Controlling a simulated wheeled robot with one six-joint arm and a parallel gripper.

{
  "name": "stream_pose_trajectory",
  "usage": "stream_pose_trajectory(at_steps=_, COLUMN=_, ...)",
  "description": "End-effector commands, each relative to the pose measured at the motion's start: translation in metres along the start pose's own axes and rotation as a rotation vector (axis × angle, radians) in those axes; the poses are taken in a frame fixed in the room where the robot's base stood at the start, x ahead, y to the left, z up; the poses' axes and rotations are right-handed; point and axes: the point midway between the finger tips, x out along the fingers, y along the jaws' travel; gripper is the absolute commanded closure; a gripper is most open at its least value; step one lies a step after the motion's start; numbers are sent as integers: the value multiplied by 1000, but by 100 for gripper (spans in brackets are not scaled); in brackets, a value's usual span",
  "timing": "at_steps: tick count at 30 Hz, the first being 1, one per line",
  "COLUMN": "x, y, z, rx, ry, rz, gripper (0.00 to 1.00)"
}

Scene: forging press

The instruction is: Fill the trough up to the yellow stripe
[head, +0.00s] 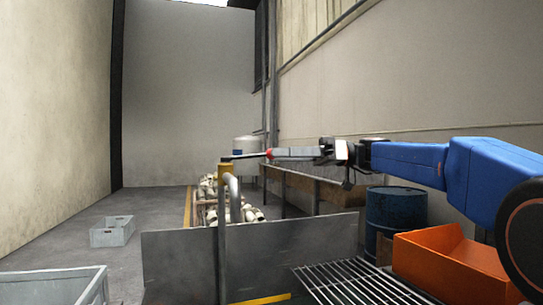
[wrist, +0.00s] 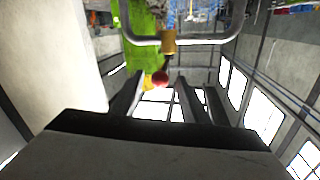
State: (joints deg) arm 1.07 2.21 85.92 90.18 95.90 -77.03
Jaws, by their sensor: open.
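The trough's grey metal wall (head: 290,245) stands upright in the lower middle of the head view. A short length of yellow stripe (head: 262,299) shows low on it, at the picture's bottom edge. No water shows in the visible part. A grey bent pipe (head: 222,240) rises in front of the wall to a brass-coloured valve (head: 226,169). A thin lever runs right from the valve to a red knob (head: 269,154). My gripper (head: 273,153) is open at the knob. In the wrist view, the red knob (wrist: 160,77) appears between the open fingertips (wrist: 160,75), with the valve (wrist: 168,43) beyond.
A metal grate (head: 360,283) and an orange bin (head: 450,265) lie at lower right, with a blue drum (head: 395,212) behind. Pale parts (head: 250,213) are heaped beyond the trough wall. Grey crates (head: 112,231) stand at left, with open floor around the far one.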

Motion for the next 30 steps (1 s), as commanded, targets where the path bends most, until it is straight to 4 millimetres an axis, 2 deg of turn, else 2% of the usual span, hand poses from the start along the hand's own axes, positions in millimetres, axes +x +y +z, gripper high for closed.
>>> stream_pose_trajectory(at_steps=6, x=23, y=0, z=0, rx=0, ry=0, rz=-1, gripper=59)
stream_pose_trajectory(at_steps=18, x=29, y=0, z=0, rx=0, ry=0, rz=1, gripper=59)
stream_pose_trajectory(at_steps=19, x=29, y=0, z=0, rx=0, ry=0, rz=1, gripper=61)
stream_pose_trajectory(at_steps=24, x=29, y=0, z=0, rx=0, ry=0, rz=1, gripper=100)
stream_pose_trajectory(at_steps=30, x=29, y=-2, z=0, rx=-1, ry=2, rz=8, gripper=100)
